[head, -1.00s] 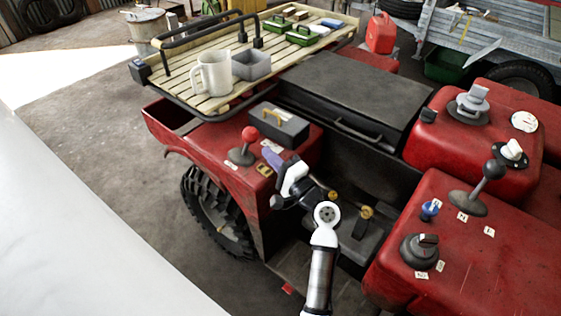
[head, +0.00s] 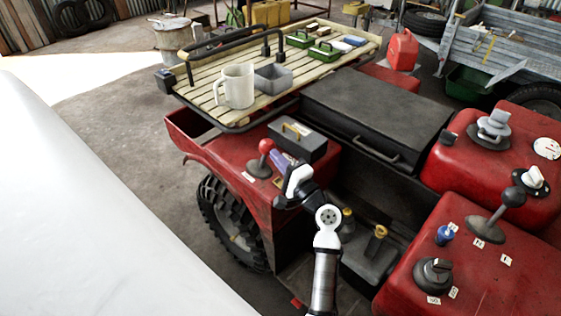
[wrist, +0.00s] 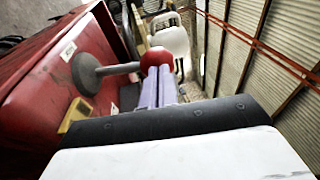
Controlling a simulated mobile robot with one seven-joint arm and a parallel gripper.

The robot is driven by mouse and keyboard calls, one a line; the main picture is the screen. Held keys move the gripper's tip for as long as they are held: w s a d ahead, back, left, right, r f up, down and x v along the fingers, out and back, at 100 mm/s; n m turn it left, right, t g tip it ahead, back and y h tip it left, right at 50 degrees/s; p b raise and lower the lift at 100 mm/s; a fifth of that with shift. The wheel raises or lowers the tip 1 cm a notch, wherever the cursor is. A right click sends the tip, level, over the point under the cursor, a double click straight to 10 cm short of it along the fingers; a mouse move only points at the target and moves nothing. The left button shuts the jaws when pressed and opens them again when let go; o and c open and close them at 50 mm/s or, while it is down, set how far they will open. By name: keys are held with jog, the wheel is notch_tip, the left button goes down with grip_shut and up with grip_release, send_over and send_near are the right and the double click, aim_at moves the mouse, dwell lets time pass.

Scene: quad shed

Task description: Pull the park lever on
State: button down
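A lever with a red ball knob (head: 267,145) and a grey shaft on a round base stands on the left red fender of the quad. I take it to be the park lever, but the labels beside it are too small to read. The red knob also shows in the wrist view (wrist: 155,58), straight beyond the fingertips. My gripper (head: 274,156) is just right of the knob. In the wrist view its purple fingers (wrist: 158,82) lie close together, shut, with their tips at the knob. I cannot tell whether they touch it.
A grey box with a yellow handle (head: 298,138) sits close behind the lever. The slatted rack (head: 205,92) beyond holds a white mug (head: 234,86) and a grey bin (head: 273,79). A black-knobbed lever (head: 512,198) and several knobs are on the right red panel.

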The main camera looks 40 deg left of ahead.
jog(key=a+r, duration=0.3)
jog(key=a, duration=0.7)
jog(key=shift+w+a+b, duration=0.35)
jog(key=shift+w+b, duration=0.05)
jog(key=shift+b, duration=0.05)
jog(key=shift+r, duration=0.1)
jog(key=shift+d, duration=0.1)
